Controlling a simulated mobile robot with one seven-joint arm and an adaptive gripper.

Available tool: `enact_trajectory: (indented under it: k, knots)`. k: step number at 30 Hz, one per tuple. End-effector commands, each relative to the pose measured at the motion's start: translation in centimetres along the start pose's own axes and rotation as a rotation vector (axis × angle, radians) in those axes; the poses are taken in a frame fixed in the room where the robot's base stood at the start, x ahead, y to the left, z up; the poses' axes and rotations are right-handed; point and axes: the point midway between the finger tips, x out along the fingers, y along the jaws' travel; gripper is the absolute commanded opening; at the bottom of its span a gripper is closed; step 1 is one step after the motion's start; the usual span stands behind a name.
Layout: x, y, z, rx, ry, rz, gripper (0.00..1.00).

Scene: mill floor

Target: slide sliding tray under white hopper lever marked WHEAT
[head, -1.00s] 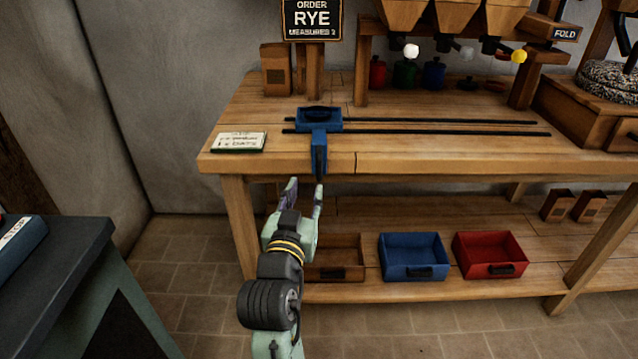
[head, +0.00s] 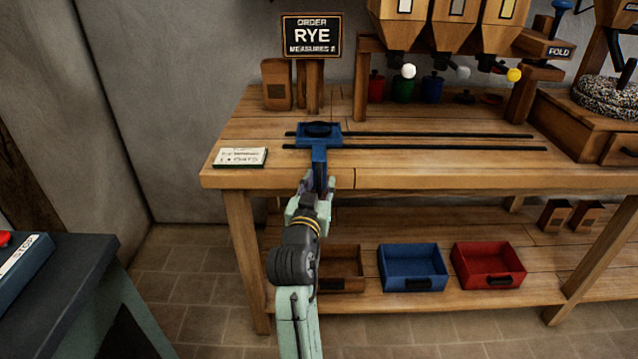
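The blue sliding tray (head: 304,140) sits at the left end of two dark rails on the bench, with a blue handle (head: 319,158) reaching over the front edge. My gripper (head: 318,187) is at the handle's lower front end, fingers on either side of it; whether they are closed on it I cannot tell. The white lever knob (head: 408,71) hangs under the leftmost hopper (head: 398,30), to the right of and behind the tray. No WHEAT marking is legible.
Dark rails (head: 440,135) run clear rightward below the hoppers. Grey (head: 463,72) and yellow (head: 514,75) knobs hang farther right. A card (head: 240,157) lies left of the tray. An ORDER RYE sign (head: 312,36) stands behind. Blue (head: 413,267) and red (head: 488,265) bins sit on the lower shelf.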

Motion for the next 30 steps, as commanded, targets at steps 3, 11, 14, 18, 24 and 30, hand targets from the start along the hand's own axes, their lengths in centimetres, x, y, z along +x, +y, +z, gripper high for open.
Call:
enact_trajectory:
  k: [3,11,14,18,24,30]
  knots:
    - [-0.01,0.00,0.00,0.000,0.000,0.000,0.32]
    - [-0.04,-0.01,-0.01,0.000,0.001,0.000,0.18]
    - [-0.04,-0.01,-0.02,0.000,0.001,0.000,0.11]
    - [-0.05,-0.01,-0.02,0.000,0.001,0.000,0.02]
    - [-0.05,-0.02,-0.02,0.000,0.001,0.000,0.00]
    - [-0.06,-0.01,-0.01,0.000,0.000,0.000,0.00]
